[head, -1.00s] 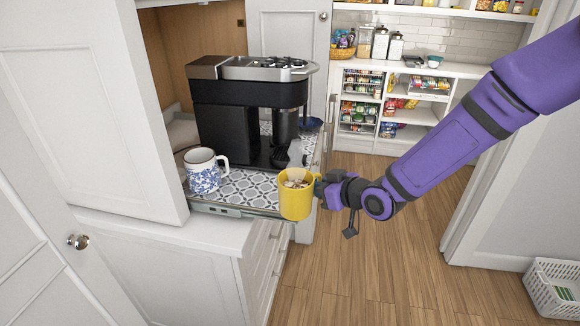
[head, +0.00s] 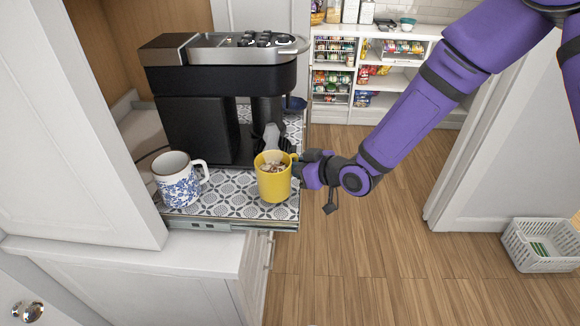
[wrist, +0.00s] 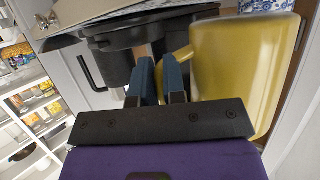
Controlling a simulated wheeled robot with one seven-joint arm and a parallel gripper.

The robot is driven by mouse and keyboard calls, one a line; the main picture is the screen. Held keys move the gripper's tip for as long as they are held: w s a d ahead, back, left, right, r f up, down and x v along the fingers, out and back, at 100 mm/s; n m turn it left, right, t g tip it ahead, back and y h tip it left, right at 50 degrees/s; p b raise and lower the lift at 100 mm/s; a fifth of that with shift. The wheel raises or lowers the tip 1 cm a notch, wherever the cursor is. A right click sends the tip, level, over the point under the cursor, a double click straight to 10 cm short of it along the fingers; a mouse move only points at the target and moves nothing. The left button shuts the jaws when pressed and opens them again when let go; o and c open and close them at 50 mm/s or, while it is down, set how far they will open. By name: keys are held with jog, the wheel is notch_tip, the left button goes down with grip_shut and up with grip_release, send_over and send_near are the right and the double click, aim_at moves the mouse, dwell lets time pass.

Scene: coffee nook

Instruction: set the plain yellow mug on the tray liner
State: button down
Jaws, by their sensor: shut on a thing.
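The plain yellow mug (head: 273,182) is upright at the front right of the patterned tray liner (head: 228,197) in the head view. I cannot tell whether its base touches the liner. Something pale and brown shows inside it. My gripper (head: 296,169) reaches in from the right and is shut on the mug's handle side. In the wrist view the yellow mug (wrist: 240,75) fills the right, beside the blue fingers of my gripper (wrist: 160,75); the grip on the handle is partly hidden.
A blue-patterned white mug (head: 180,183) stands left on the liner. A black and silver coffee machine (head: 220,90) stands behind both mugs. A white cabinet door (head: 70,130) flanks the left. Open wooden floor (head: 370,250) lies to the right.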

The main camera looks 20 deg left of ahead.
jog(key=shift+f, duration=0.7)
jog(key=shift+f, duration=0.15)
jog(key=c, duration=1.2)
grip_release()
jog(key=shift+s+d+r, duration=0.1)
jog(key=shift+d+r, duration=0.15)
jog(key=v, duration=1.1)
jog(key=shift+s+d+r, duration=0.1)
jog(key=shift+s+d, duration=0.05)
